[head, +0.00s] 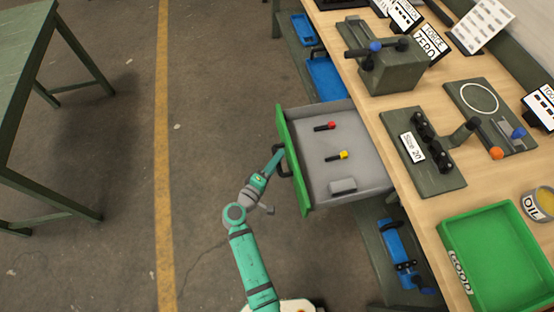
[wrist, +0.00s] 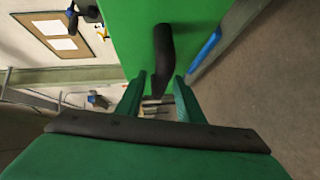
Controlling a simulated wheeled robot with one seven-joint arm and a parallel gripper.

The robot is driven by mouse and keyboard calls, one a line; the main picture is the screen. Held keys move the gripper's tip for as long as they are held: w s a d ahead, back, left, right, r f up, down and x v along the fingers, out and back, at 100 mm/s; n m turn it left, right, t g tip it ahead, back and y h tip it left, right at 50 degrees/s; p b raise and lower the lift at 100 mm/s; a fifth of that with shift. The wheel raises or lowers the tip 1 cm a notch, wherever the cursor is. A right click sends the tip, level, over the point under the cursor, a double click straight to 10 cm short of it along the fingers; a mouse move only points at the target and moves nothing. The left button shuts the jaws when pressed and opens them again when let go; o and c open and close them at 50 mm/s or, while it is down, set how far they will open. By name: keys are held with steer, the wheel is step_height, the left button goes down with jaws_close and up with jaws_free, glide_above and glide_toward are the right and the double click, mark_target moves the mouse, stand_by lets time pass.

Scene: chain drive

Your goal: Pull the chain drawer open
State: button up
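The chain drawer (head: 355,182) has a green front and a grey inside. It stands pulled well out from under the bench. In it lie a red-ended black piece (head: 325,126), a yellow-ended black piece (head: 337,156) and a small grey block (head: 343,186). My gripper (head: 279,152) is at the outer face of the green front, by the black handle (head: 284,163). In the wrist view the handle (wrist: 163,50) comes down between my two fingers (wrist: 160,80), with some gap beside it. The fingers look open around it.
The wooden bench top (head: 410,200) carries a grey vise-like block (head: 393,72), dark fixture plates, a green tray (head: 500,260) and an oil can (head: 540,203). A green table (head: 25,50) stands at left. The floor (head: 215,90) between is clear.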

steer(key=v, duration=1)
steer(key=shift+s+a, duration=0.2)
steer(key=shift+s, duration=0.05)
steer(key=s+f+m+g+y, duration=0.1)
steer(key=s+f+y, duration=0.3)
steer(key=s, duration=0.4)
steer(key=s+f+g+y, duration=0.1)
steer(key=s+f+y, duration=0.3)
steer(key=s, duration=0.3)
steer(key=s+d+r+m+t, duration=0.1)
steer(key=s+r+m, duration=0.3)
steer(key=r, duration=0.6)
steer(key=s+d+r+m+t+y, duration=0.1)
steer(key=s+r+m+t, duration=0.2)
steer(key=s+r, duration=0.5)
steer(key=shift+d+r+m+y, duration=0.15)
steer(key=shift+r+m+y, duration=0.15)
steer(key=shift+r+m, duration=0.5)
